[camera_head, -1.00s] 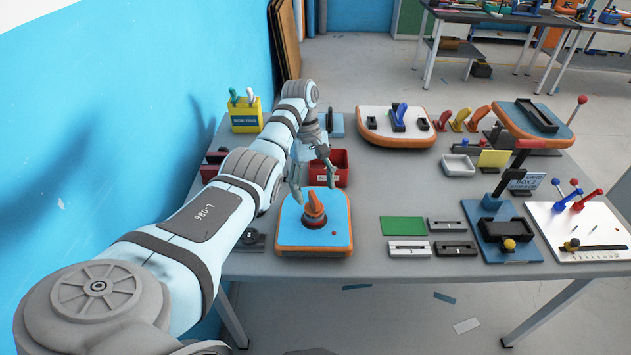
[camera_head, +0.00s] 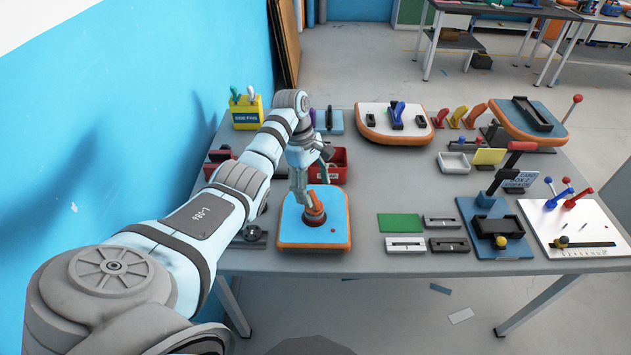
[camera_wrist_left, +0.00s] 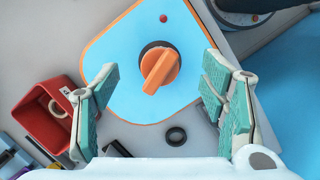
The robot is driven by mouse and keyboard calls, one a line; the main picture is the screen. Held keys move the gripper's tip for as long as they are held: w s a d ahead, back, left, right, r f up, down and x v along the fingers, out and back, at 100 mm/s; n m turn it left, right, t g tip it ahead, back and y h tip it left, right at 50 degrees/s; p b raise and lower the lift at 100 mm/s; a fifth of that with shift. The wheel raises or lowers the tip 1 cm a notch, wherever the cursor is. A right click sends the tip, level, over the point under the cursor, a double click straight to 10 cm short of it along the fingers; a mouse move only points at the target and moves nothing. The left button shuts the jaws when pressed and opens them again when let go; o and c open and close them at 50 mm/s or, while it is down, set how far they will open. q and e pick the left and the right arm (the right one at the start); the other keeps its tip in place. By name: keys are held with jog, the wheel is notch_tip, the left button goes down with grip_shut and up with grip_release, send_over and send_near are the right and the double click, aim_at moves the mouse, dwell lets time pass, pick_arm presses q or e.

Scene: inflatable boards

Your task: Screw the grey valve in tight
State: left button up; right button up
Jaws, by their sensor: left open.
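A blue board with an orange rim (camera_head: 288,236) lies near the table's front left. A valve with an orange handle (camera_head: 315,214) and a dark round base stands on it. In the wrist view the valve (camera_wrist_left: 160,68) looks orange on top, not grey; its handle runs diagonally. My left gripper (camera_head: 309,190) is open and points down over the valve. In the wrist view the left gripper's fingers (camera_wrist_left: 160,72) are wide apart, one to each side of the handle, with gaps on both sides. Whether they reach down to its height cannot be told. My right gripper is not in view.
A red bin (camera_head: 341,162) stands just behind the board. A dark round part (camera_head: 251,236) lies to its left, and a black ring (camera_wrist_left: 176,136) lies close to it. A green plate (camera_head: 402,223) is to the right. The blue wall (camera_head: 150,100) is close on the left.

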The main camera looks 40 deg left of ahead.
pick_arm(q)
jog(key=n+t, duration=0.1)
jog(key=n, duration=0.3)
jog(key=shift+n+t, duration=0.3)
jog(key=shift+n, duration=0.5)
jog(key=n+t+y, duration=0.1)
jog(key=n, duration=0.3)
jog(key=shift+d+n, duration=0.1)
jog(key=shift+n, duration=0.3)
jog(key=n, duration=0.3)
jog(key=shift+y, duration=0.4)
jog(key=shift+n, duration=0.3)
jog(key=shift+n+t+y, duration=0.3)
jog(key=shift+n, duration=0.5)
jog(key=n, duration=0.3)
jog(key=n+y, duration=0.1)
jog(key=n, duration=0.2)
jog(key=shift+y, duration=0.3)
jog(key=o, duration=0.6)
jog(key=shift+c, duration=0.2)
